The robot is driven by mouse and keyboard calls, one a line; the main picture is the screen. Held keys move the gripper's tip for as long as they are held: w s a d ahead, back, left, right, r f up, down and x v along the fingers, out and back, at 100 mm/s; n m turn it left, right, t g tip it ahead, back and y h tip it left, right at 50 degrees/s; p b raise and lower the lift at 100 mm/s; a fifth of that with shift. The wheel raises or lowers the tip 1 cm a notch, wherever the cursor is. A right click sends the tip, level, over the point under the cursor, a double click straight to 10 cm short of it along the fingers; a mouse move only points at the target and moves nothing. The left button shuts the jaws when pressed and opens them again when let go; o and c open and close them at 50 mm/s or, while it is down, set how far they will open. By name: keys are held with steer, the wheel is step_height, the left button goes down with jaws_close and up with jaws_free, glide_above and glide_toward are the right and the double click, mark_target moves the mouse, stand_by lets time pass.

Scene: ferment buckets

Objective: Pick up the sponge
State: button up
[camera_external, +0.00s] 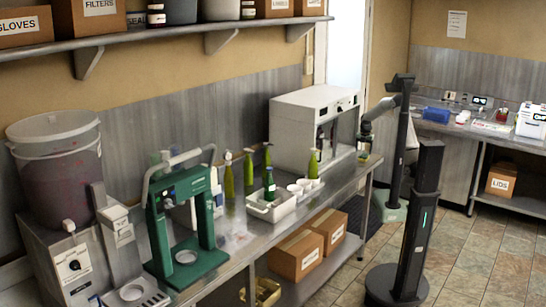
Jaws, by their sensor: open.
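My gripper (364,143) points down over the right end of the long steel counter, to the right of the white oven-like box. The jaws are open, and I see nothing held between them. A small yellow-green item (364,157) lies on the counter just below the gripper. It may be the sponge, but it is too small to be sure. I cannot tell whether the fingers touch it.
The white box (303,130) stands close on the left of the gripper. Further left are green bottles (248,172), a white tray (270,210) with cups, a green press (186,232) and a large bucket (58,170). Boxes (296,255) sit below.

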mark_target(364, 155)
steer(key=f, duration=0.3)
steer(key=f+p, duration=0.1)
steer(key=shift+d+f, duration=0.25)
steer(key=shift+f, duration=0.05)
steer(key=c, duration=1)
steer(key=shift+c, duration=0.2)
steer(key=shift+w+r, duration=0.1)
steer(key=shift+r, duration=0.6)
steer(key=s+d+r+b, duration=0.3)
steer(key=s+d+r, duration=0.1)
steer(key=s+r, duration=0.7)
steer(key=s, duration=0.2)
steer(key=shift+s+r, duration=0.3)
